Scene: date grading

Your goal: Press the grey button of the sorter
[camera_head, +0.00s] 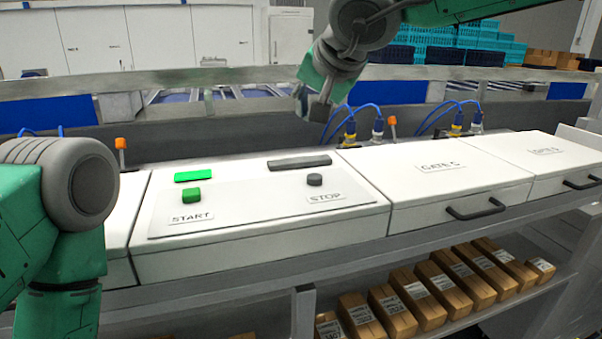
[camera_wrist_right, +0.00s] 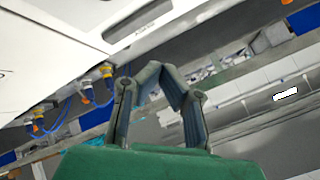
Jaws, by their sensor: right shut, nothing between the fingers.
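The grey button (camera_head: 314,180) is a small round knob above the STOP label on the white sorter panel (camera_head: 255,219). A green START button (camera_head: 191,195) stands to its left on the same panel. My right gripper (camera_head: 313,106) is shut and empty. It hangs above and beyond the panel's back edge, apart from the grey button.
A green light bar (camera_head: 193,176) and a dark bar (camera_head: 300,162) lie behind the buttons. The GATE C cover (camera_head: 437,178) with its handle is to the right. Blue cables and connectors (camera_head: 378,128) stand behind. Small boxes (camera_head: 417,296) fill a lower shelf.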

